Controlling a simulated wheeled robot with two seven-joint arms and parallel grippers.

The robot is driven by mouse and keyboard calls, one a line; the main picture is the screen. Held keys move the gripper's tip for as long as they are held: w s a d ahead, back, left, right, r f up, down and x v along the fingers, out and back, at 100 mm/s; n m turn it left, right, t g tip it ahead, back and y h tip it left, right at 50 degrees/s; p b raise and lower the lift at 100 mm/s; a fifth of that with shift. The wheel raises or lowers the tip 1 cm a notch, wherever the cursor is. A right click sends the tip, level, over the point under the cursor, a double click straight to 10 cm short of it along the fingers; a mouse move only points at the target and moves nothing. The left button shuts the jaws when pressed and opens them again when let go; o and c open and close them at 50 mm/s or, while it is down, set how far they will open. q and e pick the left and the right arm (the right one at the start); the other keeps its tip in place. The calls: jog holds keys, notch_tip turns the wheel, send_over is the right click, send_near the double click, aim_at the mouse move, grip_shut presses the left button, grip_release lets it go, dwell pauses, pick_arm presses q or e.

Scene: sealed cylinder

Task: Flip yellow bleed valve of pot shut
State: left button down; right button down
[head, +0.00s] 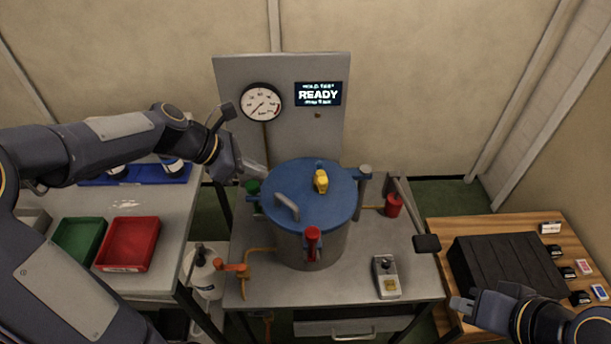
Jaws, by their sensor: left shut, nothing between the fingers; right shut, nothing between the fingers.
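The pot (325,247) stands on the middle bench with its blue lid (325,209) on top. The yellow bleed valve (321,181) sits on the lid, right of a grey lid handle (286,206). Its lever is too small to tell whether it is open or shut. My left gripper (262,170) is shut and empty at the lid's back left edge, left of the valve and apart from it. My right gripper (459,304) is shut and empty at the lower right, near the wooden table, far from the pot.
A red clamp (312,243) is at the pot's front, a green one (252,187) at its left. A panel carries a gauge (261,103) and a display (318,94) reading READY. An orange valve (235,268), red knob (393,205) and grey device (386,278) are on the bench.

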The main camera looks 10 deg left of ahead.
aim_at(322, 177)
dwell(0.3)
pick_arm(q)
jog(key=w+d+r+p+x, duration=0.1)
jog(key=r+x, duration=0.1)
jog(key=x, duration=1)
jog(key=shift+d+f+p, duration=0.3)
jog(key=shift+d, duration=0.35)
